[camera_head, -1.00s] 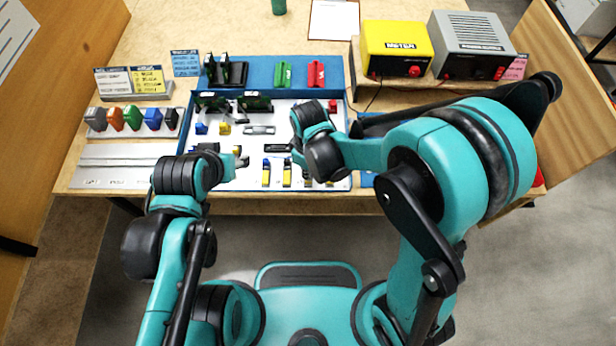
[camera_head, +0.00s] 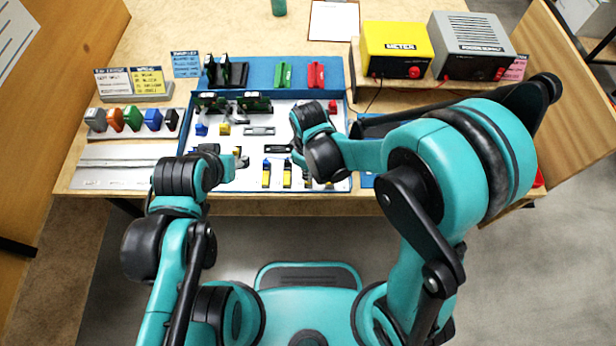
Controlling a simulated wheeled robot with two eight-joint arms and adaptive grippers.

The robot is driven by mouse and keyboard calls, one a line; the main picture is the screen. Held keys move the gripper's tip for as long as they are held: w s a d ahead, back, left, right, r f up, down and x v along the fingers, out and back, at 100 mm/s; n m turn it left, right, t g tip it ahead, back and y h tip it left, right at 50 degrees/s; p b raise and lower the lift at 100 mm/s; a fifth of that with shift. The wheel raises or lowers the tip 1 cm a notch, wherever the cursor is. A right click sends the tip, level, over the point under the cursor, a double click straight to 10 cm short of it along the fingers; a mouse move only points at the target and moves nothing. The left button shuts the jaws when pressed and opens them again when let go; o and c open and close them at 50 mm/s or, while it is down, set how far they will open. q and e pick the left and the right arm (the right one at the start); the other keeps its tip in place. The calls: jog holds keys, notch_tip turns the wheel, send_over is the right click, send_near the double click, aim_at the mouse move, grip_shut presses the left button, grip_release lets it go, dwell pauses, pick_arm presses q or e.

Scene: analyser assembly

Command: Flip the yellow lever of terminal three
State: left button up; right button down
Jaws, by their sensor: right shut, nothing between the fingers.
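A row of terminals with yellow levers stands along the front edge of the white panel in the blue-framed tray (camera_head: 349,120). The leftmost terminal (camera_head: 266,179) and the second one (camera_head: 287,179) show clearly, with blue and yellow parts. The third terminal (camera_head: 308,183) is partly covered by my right arm's wrist; its lever position is too small to tell. My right gripper (camera_head: 298,156) is shut and empty, just above the terminal row; contact with a lever cannot be made out. My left gripper (camera_head: 241,161) is over the panel, left of the terminals; its fingers are too small to read.
A yellow meter (camera_head: 396,50) and a grey power supply (camera_head: 472,48) stand on a shelf at back right. Green and black modules (camera_head: 254,104) stand at the panel's back. Several coloured blocks (camera_head: 133,118) line a rack at left. A grey rail plate (camera_head: 120,168) lies at front left.

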jog(key=shift+f+b, duration=1.1)
jog(key=shift+f, duration=0.15)
dwell(0.5)
jog(key=shift+r, duration=0.1)
notch_tip(320, 180, up, 7)
jog(key=p, duration=0.5)
dwell(0.3)
dwell(0.4)
jog(key=s+d+r+m+t, duration=0.2)
jog(key=d+r+m, duration=0.4)
jog(key=d, duration=0.3)
jog(key=s+d+r+m+t, duration=0.3)
jog(key=d+r+m+t, duration=0.2)
jog(key=d+r, duration=0.3)
jog(key=shift+d+r+m, duration=0.35)
jog(key=shift+d+m, duration=0.1)
jog(key=shift+m, duration=0.05)
